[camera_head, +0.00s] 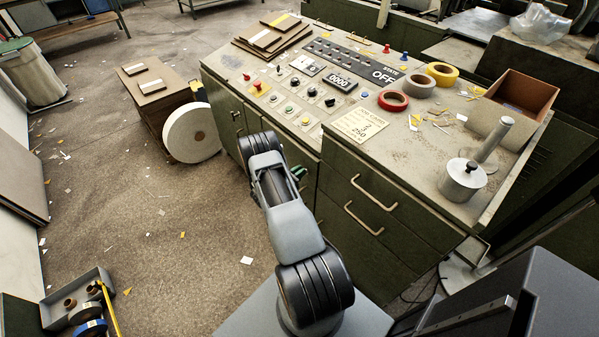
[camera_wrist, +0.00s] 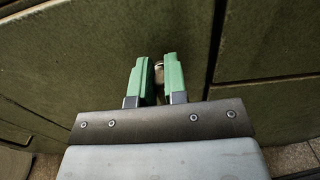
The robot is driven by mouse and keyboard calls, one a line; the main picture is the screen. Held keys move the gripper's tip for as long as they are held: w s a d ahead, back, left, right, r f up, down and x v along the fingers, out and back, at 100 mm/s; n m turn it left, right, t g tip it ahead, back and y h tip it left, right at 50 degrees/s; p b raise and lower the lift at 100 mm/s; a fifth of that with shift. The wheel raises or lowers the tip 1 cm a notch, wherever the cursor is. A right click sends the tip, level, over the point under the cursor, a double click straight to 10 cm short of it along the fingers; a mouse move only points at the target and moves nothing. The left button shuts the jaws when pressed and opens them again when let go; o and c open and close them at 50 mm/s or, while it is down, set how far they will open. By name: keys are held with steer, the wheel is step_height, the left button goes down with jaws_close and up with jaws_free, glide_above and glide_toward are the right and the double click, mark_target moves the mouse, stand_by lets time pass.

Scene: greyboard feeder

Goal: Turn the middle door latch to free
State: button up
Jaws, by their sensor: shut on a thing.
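My gripper (camera_wrist: 158,78) has two green fingers, closed on the metal door latch (camera_wrist: 158,70) between them. Only a small part of the latch shows in the wrist view, and its turn angle cannot be told. The latch sits on a dark green cabinet door (camera_wrist: 100,45), just left of a vertical door gap. In the head view my gripper (camera_head: 299,173) is at the front of the cabinet, partly hidden by my arm. The latch cannot be made out clearly there.
Drawers with metal handles (camera_head: 372,192) lie right of my arm. The countertop above holds a control panel (camera_head: 310,85), tape rolls (camera_head: 392,101) and a lidded metal pot (camera_head: 461,180). A white roll (camera_head: 180,135) stands on the floor at left. The floor (camera_head: 170,250) left of my arm is mostly open, with scraps.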

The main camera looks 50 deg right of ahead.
jaws_close()
steer(key=m+b, duration=0.2)
steer(key=s+m+b, duration=0.1)
steer(key=b, duration=0.1)
steer(key=shift+f+m, duration=0.35)
steer(key=shift+m, duration=0.05)
steer(key=m+b, duration=0.3)
steer(key=b, duration=0.1)
steer(key=s+m+b, duration=0.1)
steer(key=m+b, duration=0.1)
steer(key=shift+a+f+m, duration=0.1)
steer(key=shift+f+m, duration=0.2)
steer(key=shift+f, duration=0.1)
steer(key=m+b, duration=0.1)
steer(key=b, duration=0.1)
steer(key=m+b, duration=0.2)
steer(key=b, duration=0.1)
steer(key=f+m+b, duration=0.1)
steer(key=m+b, duration=0.1)
steer(key=shift+s+f, duration=0.1)
steer(key=shift+s, duration=0.25)
steer(key=m+b, duration=0.2)
steer(key=b, duration=0.2)
steer(key=shift+f+m, duration=0.15)
steer(key=shift+m, duration=0.15)
steer(key=shift+m+b, duration=0.5)
steer(key=shift+b, duration=0.25)
